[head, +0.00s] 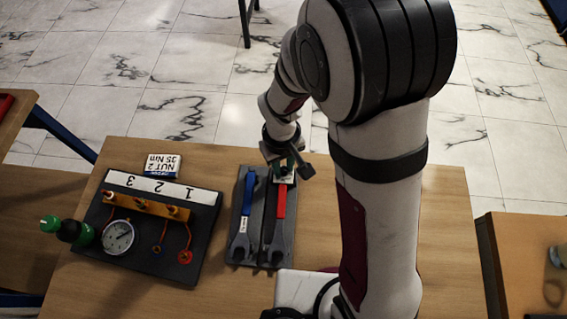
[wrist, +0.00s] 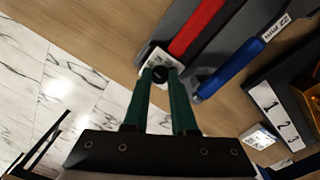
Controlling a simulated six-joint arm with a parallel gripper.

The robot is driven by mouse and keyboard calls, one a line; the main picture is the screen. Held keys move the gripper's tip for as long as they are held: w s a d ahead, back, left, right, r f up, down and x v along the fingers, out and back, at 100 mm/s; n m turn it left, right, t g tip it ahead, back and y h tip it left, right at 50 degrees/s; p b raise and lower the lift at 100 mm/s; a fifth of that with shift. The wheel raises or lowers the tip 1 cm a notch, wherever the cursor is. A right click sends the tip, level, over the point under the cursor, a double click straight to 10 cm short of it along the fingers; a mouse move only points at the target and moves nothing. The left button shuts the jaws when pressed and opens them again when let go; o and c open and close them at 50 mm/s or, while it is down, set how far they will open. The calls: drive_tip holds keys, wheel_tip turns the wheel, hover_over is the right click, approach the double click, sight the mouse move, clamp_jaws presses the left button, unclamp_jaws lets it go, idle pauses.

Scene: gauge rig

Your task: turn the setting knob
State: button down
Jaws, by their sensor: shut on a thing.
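My gripper (head: 284,166) points down at the far end of the red-handled wrench (head: 279,206). In the wrist view its two green fingers (wrist: 160,76) close on a small dark round knob (wrist: 160,73). The knob is at a white plate (wrist: 150,52) with dark markings, at the end of the red handle (wrist: 196,28). The fingers partly cover the knob, and the markings are too small to read. In the head view the knob is hidden by my gripper.
A blue-handled wrench (head: 243,198) lies beside the red one on a dark tray (head: 258,254). Left of them is a dark board (head: 205,232) with a numbered strip, brass manifold, round gauge (head: 118,237) and green-black cylinder (head: 68,231). A small sign (head: 163,162) stands behind it.

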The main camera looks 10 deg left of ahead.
drive_tip(key=shift+n, duration=0.4)
idle(0.3)
drive_tip(key=c, duration=0.7)
unclamp_jaws()
drive_tip(key=shift+r, duration=0.1)
wheel_tip(320, 180, up, 16)
drive_tip(key=shift+s+a+f, duration=0.15)
drive_tip(key=shift+a+f, duration=0.05)
